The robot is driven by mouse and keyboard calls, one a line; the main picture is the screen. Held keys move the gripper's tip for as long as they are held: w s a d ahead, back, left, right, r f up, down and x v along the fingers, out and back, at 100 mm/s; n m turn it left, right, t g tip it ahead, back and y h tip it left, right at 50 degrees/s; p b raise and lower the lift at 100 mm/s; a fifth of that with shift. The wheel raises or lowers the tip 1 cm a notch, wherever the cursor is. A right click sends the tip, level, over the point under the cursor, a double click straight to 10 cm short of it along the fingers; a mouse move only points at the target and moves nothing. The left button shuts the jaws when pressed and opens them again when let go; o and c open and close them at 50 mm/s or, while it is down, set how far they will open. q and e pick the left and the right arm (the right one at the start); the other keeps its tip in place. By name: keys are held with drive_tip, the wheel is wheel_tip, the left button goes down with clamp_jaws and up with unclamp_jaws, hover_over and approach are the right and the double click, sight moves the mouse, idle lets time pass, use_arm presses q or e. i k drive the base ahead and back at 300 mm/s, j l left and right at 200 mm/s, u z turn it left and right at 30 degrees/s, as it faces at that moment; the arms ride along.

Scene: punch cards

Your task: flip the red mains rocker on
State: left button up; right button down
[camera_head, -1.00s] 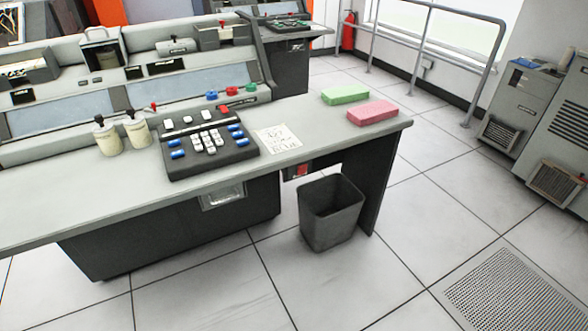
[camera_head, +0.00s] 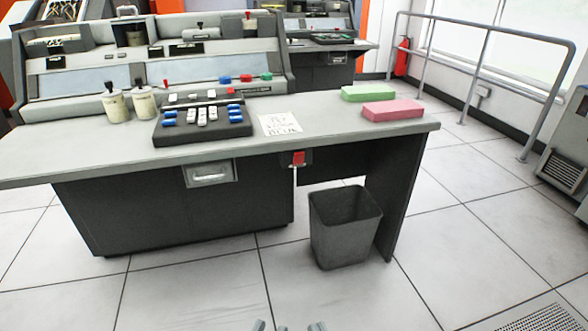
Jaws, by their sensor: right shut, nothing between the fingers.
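The red mains rocker (camera_head: 299,158) sits in a dark housing under the front edge of the desk (camera_head: 90,168), right of the drawer handle. It is small, and its on or off position cannot be read. A thin pale strip hangs below it. At the bottom edge of the head view only the tips of my grippers show. My right gripper (camera_head: 318,326) is shut and empty. Both appear well below the rocker in the picture, not touching it.
A grey waste bin (camera_head: 343,247) stands on the floor just right of and below the rocker. The desk's dark side panel (camera_head: 403,195) is beside it. Pink (camera_head: 392,110) and green (camera_head: 368,93) card stacks lie on top. Floor in front of the desk is clear.

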sight(299, 157)
drive_tip(key=i+j+z, duration=0.1)
drive_tip(key=i, duration=0.8)
